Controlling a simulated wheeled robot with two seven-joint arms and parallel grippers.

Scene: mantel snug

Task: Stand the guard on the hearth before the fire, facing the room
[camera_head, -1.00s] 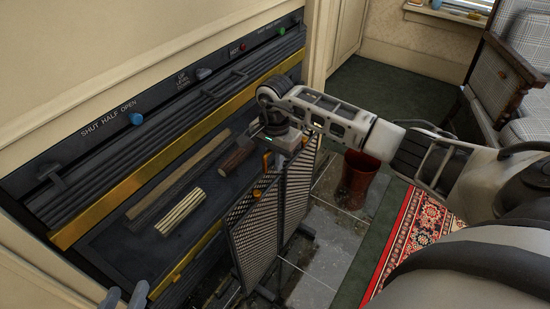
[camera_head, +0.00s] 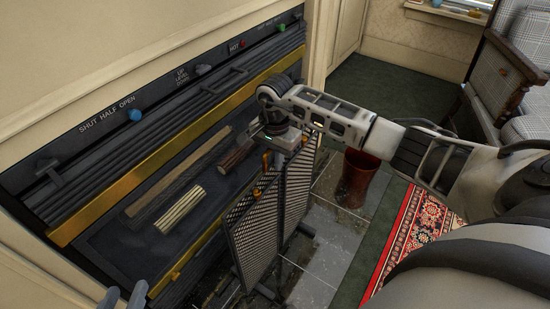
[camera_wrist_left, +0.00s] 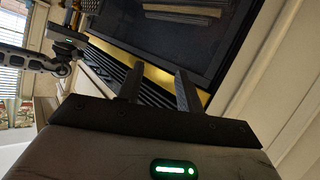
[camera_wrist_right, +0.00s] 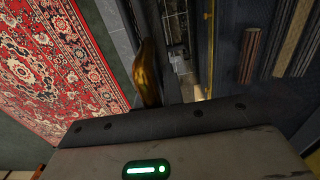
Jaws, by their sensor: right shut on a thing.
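The guard (camera_head: 257,240) is a dark mesh screen of angled panels with brass fittings at its top. It is upright in front of the fire, above the grey tiled hearth (camera_head: 309,263); whether its feet touch the tiles I cannot tell. The fire (camera_head: 130,232) is a dark opening with brass trim and logs. My right gripper (camera_head: 277,148) is shut on the guard's top. A brass part of the guard (camera_wrist_right: 149,72) shows in the right wrist view. My left gripper (camera_head: 124,298) is at the lower left, empty, its fingers (camera_wrist_left: 156,80) apart.
A dark red bucket (camera_head: 359,180) stands on the tiles right of the guard. A red patterned rug (camera_head: 428,221) lies beyond the hearth. A checked armchair (camera_head: 510,75) is at the upper right. Knobs (camera_head: 135,115) line the panel above the fire.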

